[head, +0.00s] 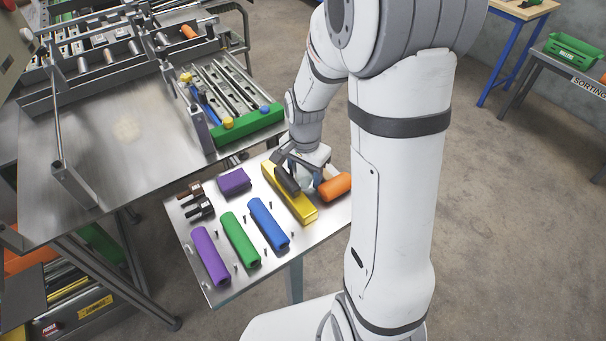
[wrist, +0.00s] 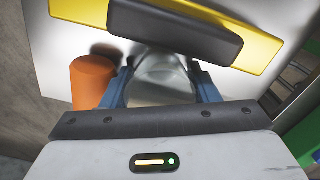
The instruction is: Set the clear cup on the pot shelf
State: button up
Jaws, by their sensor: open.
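The clear cup (wrist: 165,72) is see-through and stands between the two blue fingers of my gripper (wrist: 163,88) in the wrist view. The fingers are open, one on each side of the cup, and I cannot tell whether either touches it. In the head view my gripper (head: 308,180) is low over the right end of the small metal table (head: 222,262), and the cup is mostly hidden by it. I cannot tell which surface is the pot shelf.
A yellow bar (head: 296,207) with a dark grip (head: 287,180) lies just beside the cup. An orange cylinder (head: 336,187) is on its other side. Purple (head: 210,257), green (head: 240,239) and blue (head: 268,224) cylinders lie toward the front. A larger metal bench (head: 125,165) stands left.

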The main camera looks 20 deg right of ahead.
jog(key=shift+c, duration=0.3)
jog(key=c, duration=0.6)
